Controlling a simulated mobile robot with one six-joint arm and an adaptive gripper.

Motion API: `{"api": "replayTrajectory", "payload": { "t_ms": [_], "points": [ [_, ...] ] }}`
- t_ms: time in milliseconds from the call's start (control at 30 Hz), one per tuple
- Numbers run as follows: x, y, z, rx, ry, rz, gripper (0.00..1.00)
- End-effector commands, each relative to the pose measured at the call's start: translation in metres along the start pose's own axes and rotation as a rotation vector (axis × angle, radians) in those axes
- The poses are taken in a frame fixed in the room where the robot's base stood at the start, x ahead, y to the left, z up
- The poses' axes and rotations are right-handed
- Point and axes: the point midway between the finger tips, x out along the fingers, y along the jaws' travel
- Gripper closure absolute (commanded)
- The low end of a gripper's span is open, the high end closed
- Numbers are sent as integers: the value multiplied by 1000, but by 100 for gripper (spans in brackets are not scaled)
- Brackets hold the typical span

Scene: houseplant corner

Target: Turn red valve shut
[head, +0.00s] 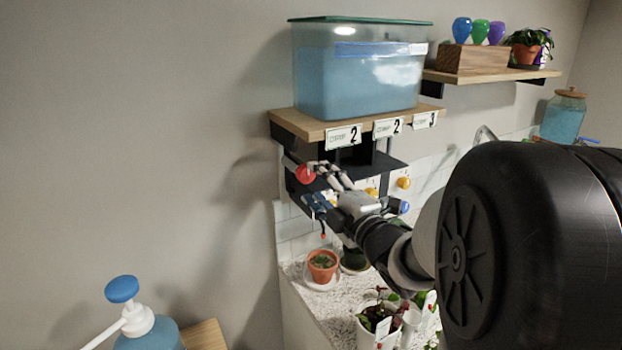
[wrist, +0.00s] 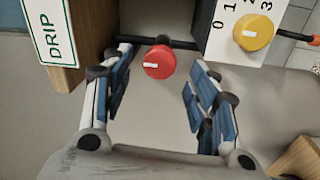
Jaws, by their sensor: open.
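The red valve (head: 305,174) is a round red knob under the left end of the wooden shelf in the head view. In the wrist view the red valve (wrist: 158,62) shows a short white mark lying roughly level across its face. My gripper (head: 317,183) is at the valve in the head view. In the wrist view my gripper (wrist: 150,85) is open, with one blue-padded finger on each side of the knob and clear gaps between. No contact is visible.
A yellow dial (wrist: 253,33) on a numbered white plate is close right of the valve. A DRIP sign (wrist: 55,30) is at left. The water tank (head: 360,70) stands on the shelf (head: 300,124) above. A small potted plant (head: 322,265) is below.

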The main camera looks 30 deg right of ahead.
Motion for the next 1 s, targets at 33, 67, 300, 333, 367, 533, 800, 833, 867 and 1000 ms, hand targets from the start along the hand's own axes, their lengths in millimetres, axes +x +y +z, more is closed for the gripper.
{"api": "replayTrajectory", "payload": {
  "t_ms": [33, 67, 300, 333, 367, 533, 800, 833, 867, 1000],
  "points": [
    [-13, 1, 2, -1, -5, 2, 46],
    [-20, 1, 1, -2, -5, 1, 46],
    [-63, 1, 1, -2, -4, 2, 46],
    [-67, 1, 1, -1, -4, 2, 46],
    [-70, 1, 1, -1, -3, 2, 46],
    [-79, 0, 0, 0, -1, 2, 46],
    [-79, 0, 0, 0, 0, 1, 46],
    [-78, 0, 0, 0, -1, -2, 46],
    [-77, 0, 0, 2, -4, -7, 46],
    [-63, -2, 7, 22, -54, -89, 46]
  ]
}}
